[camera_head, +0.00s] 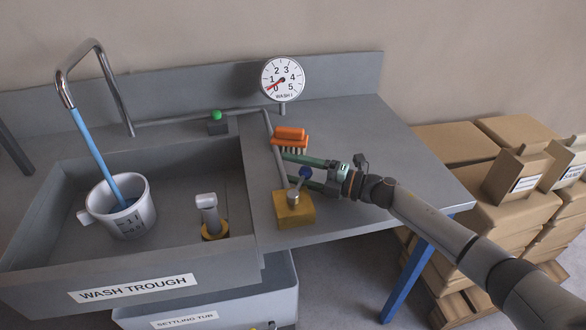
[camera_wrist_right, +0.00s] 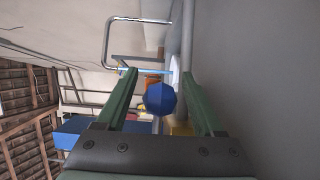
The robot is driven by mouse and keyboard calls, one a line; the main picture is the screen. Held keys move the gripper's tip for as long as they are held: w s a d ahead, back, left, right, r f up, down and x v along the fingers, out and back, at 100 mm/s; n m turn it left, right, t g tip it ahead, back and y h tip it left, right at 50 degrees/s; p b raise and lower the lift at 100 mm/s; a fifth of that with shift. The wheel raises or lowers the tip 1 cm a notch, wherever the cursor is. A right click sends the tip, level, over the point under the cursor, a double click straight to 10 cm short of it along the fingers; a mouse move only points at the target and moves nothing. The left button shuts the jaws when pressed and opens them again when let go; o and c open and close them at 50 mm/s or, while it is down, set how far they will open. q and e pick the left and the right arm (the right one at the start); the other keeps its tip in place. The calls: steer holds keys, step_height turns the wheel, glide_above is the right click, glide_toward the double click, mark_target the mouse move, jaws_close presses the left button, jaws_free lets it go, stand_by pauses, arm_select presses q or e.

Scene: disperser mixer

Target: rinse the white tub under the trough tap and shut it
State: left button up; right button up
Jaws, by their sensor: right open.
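The white tub (camera_head: 122,207) stands upright in the wash trough (camera_head: 205,265), on its left side. A blue stream of water (camera_head: 92,143) falls from the trough tap (camera_head: 66,92) into it. A lever with a blue knob (camera_head: 305,172) rises from a yellow valve block (camera_head: 294,211) on the bench. My right gripper (camera_head: 288,168) is open, with its fingers reaching left on either side of the knob. In the right wrist view the blue knob (camera_wrist_right: 160,99) lies between the two green fingers; contact is not visible. My left gripper is not in view.
An orange brush (camera_head: 290,134) lies just behind the right gripper. A round dial (camera_head: 282,79) has its red needle near the low end. A grey post with a yellow ring (camera_head: 209,218) stands in the trough. Cardboard boxes (camera_head: 455,143) are stacked at right.

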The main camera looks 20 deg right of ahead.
steer(key=v, duration=1.1)
steer(key=shift+s+d, duration=0.35)
steer(key=shift+d, duration=0.05)
stand_by(0.5)
